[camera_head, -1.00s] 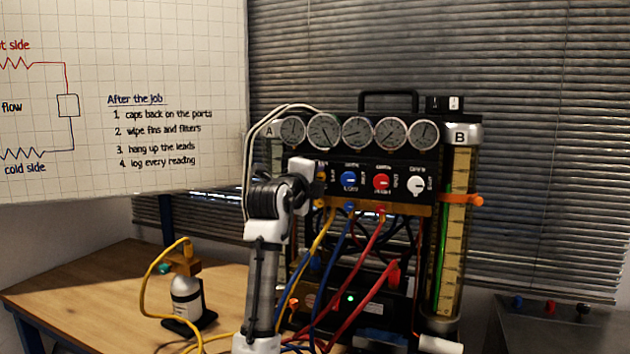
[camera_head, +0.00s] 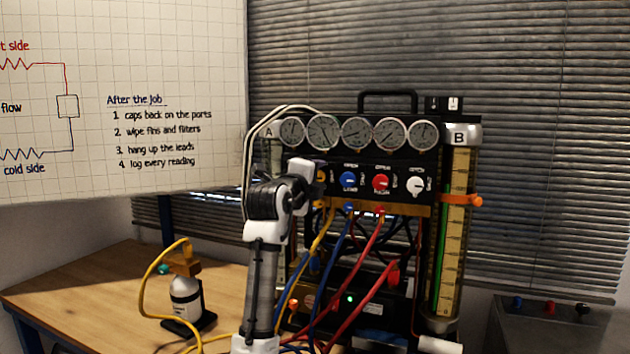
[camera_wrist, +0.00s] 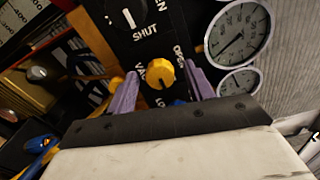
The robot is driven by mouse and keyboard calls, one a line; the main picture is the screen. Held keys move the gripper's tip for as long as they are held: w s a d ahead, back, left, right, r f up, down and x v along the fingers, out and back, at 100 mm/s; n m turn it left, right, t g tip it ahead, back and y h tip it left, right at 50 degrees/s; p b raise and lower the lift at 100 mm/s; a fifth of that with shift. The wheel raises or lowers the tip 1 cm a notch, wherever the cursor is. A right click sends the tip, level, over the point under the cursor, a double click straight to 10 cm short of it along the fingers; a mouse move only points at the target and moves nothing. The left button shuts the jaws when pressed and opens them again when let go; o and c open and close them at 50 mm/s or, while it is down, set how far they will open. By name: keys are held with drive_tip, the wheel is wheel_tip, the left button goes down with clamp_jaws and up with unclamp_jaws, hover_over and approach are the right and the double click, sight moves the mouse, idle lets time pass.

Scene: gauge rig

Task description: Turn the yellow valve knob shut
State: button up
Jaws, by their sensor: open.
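The yellow valve knob (camera_wrist: 160,73) is round and sits on the black panel in the wrist view, with a dark mark on its face. Its full label is partly covered; "OPEN" shows to its right. My gripper (camera_wrist: 162,80) is open, with one purple finger on each side of the knob. I cannot tell whether the fingers touch it. In the head view only part of the yellow knob (camera_head: 321,175) shows beside my white and black wrist; my fingertips are hidden there.
Blue (camera_head: 348,179), red (camera_head: 381,182) and white (camera_head: 415,185) knobs sit to the right on the same panel, under a row of gauges (camera_head: 357,132). Yellow, blue and red hoses hang below.

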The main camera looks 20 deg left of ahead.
drive_tip(key=s+b, duration=0.4)
drive_tip(key=s, duration=0.9)
drive_tip(key=shift+s+a, duration=0.25)
drive_tip(key=shift+s, duration=0.1)
